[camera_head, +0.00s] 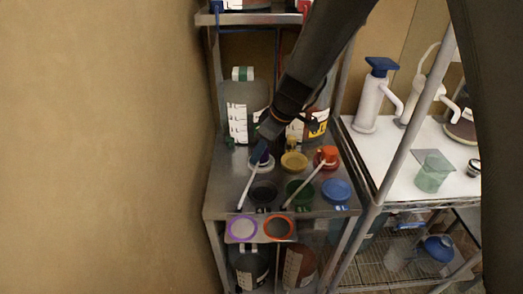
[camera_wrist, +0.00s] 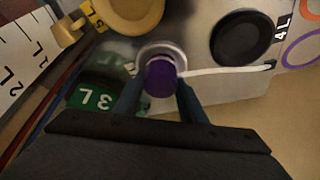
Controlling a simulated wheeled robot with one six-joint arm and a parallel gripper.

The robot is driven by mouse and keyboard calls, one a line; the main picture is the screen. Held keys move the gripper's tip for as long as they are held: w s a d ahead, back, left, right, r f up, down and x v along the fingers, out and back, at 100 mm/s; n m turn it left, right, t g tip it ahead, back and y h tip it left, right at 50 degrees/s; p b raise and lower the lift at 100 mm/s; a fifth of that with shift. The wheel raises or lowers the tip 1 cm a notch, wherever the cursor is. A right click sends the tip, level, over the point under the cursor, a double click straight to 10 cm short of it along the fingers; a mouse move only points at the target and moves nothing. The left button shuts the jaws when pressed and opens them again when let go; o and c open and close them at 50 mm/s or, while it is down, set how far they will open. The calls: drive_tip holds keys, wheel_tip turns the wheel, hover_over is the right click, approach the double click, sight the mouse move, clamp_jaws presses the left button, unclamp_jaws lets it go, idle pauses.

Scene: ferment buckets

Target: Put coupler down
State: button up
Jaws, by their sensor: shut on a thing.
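The coupler has a purple round cap (camera_wrist: 160,79) and a thin white tube (camera_wrist: 228,70) with a dark tip; its tube (camera_head: 247,188) slants to the lower left in the head view. My gripper (camera_wrist: 158,94) is shut on the purple cap, one finger on each side. It also shows in the head view (camera_head: 262,150), over the left back of the steel shelf top (camera_head: 225,175). A pale round ring (camera_wrist: 160,50) lies under and around the cap. I cannot tell whether the coupler touches it.
A yellow cap (camera_head: 294,161), an orange coupler (camera_head: 327,156) with a white tube, and black (camera_head: 263,193), green (camera_head: 299,192) and blue (camera_head: 336,191) round pieces stand close by. Purple (camera_head: 242,229) and orange (camera_head: 279,228) rings sit at the front. Bottles (camera_head: 243,108) stand behind.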

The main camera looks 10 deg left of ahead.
drive_tip(key=shift+f, duration=0.1)
drive_tip(key=o, duration=1.1)
drive_tip(key=shift+o, duration=0.2)
drive_tip(key=shift+d+r, duration=0.1)
drive_tip(key=shift+r, duration=0.35)
drive_tip(key=b+v, duration=0.3)
drive_tip(key=v, duration=0.8)
drive_tip(key=shift+d, duration=0.2)
drive_tip(key=shift+s+r, duration=0.1)
drive_tip(key=shift+r, duration=0.05)
